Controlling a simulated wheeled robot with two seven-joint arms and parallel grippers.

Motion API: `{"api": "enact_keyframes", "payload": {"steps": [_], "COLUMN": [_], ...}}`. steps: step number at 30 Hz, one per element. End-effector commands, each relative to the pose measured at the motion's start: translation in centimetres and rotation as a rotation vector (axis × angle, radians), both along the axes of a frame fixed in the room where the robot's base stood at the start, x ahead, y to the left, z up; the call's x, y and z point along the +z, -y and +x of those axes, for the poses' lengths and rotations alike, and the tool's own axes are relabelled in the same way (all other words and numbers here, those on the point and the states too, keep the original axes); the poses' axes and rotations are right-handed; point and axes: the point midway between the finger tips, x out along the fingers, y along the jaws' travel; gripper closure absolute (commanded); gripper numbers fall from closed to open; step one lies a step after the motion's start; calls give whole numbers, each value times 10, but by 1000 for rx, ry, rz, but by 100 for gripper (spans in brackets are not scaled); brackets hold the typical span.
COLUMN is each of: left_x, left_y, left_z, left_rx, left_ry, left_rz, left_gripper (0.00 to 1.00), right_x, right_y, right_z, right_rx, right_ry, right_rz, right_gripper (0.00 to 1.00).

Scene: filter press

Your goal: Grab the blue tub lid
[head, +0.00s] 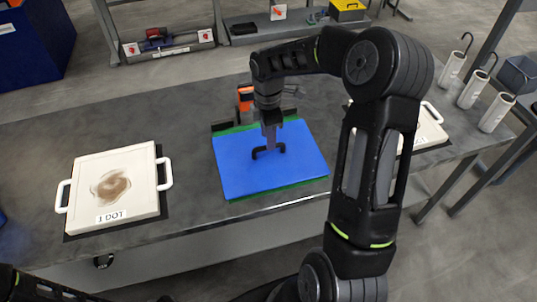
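The blue tub lid (240,172) is a flat blue panel lying on the grey table, with green edges showing at its back and front. A black handle (257,153) stands up from its middle. My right gripper (270,147) points down at the handle from above, its grey fingers overlapping the handle in this view. I cannot tell whether the fingers are closed on it. The lid looks flat, not lifted. Only dark parts of my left arm show at the lower left; my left gripper is not in view.
A white plate with handles and a brown stain (88,172), labelled "1 DOT", lies left on a dark mat. Another white plate (428,130) sits right, partly behind my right arm. An orange and black object (245,97) stands behind the lid. White cylinders with hooks (497,112) are far right.

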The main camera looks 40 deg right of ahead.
Motion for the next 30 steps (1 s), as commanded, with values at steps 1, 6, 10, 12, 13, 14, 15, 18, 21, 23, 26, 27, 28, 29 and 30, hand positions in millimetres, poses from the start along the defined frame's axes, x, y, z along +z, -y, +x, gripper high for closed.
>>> {"api": "enact_keyframes", "payload": {"steps": [1,6,10,12,13,14,15,18,21,23,26,27,28,29,30], "left_x": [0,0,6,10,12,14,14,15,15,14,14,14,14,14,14], "left_y": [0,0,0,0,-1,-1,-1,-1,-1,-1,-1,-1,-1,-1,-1], "left_z": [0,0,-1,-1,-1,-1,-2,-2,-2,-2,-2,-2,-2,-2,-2], "left_rx": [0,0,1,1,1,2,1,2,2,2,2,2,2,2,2], "left_ry": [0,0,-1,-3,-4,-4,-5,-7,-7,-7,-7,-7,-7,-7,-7], "left_rz": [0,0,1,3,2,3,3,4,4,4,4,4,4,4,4], "left_gripper": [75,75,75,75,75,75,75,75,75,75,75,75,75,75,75], "right_x": [0,-1,-10,-19,-23,-28,-35,-47,-52,-52,-52,-52,-52,-52,-52], "right_y": [0,0,0,1,1,1,1,1,1,1,1,1,1,1,1], "right_z": [0,0,-1,-1,-2,-2,-2,-2,-1,-1,-1,-1,-1,-1,-1], "right_rx": [0,0,1,1,1,1,1,1,2,2,1,1,1,1,1], "right_ry": [0,0,-3,-4,-5,-5,-5,-3,0,1,1,1,1,1,1], "right_rz": [0,0,0,1,2,2,2,1,0,0,0,0,0,0,0], "right_gripper": [60,60,60,60,60,60,60,60,60,60,60,60,60,60,60]}}
